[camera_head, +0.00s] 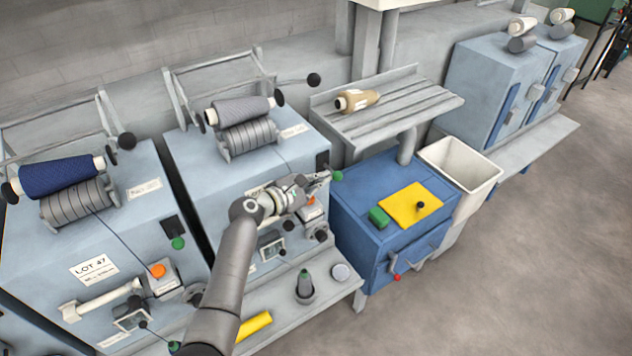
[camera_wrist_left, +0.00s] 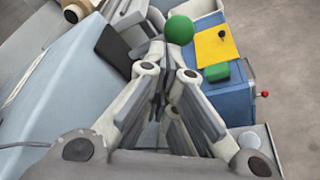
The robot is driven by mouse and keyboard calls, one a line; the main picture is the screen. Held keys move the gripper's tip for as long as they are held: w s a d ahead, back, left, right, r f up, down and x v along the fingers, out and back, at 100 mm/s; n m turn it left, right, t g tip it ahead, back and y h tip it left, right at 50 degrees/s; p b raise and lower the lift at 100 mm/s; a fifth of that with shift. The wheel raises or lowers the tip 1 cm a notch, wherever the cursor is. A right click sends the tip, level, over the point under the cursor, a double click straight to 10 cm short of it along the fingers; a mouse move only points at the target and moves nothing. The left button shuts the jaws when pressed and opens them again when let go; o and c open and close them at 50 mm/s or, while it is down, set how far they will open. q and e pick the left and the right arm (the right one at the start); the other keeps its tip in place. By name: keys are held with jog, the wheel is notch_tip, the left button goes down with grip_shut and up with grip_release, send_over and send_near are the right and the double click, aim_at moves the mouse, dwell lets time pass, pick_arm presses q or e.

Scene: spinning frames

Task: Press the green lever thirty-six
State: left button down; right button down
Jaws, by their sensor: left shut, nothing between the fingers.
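A green lever knob (camera_head: 337,176) stands at the right side of the middle machine, and its round green ball (camera_wrist_left: 179,30) also shows in the left wrist view. My left gripper (camera_head: 322,177) is shut and empty, with its tips just left of the ball in the head view. In the left wrist view the shut fingers (camera_wrist_left: 160,78) lie just below the ball; I cannot tell whether they touch it. The arm and gripper hide part of the middle machine's front and its label, so no number thirty-six can be read. My right gripper is out of view.
The left machine has a similar green knob (camera_head: 178,243) and a LOT 47 label (camera_head: 94,270). A blue cabinet (camera_head: 358,220) with a yellow sheet (camera_head: 404,203) and green block (camera_head: 379,217) stands right of the middle machine. A white bin (camera_head: 490,168) is beyond it; the floor at right is clear.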

pick_arm(q)
jog(key=shift+r+n+g+p, duration=0.3)
jog(key=shift+n+p, duration=0.2)
jog(key=shift+p, duration=0.55)
dwell(0.9)
jog(key=shift+s, duration=0.1)
dwell(0.8)
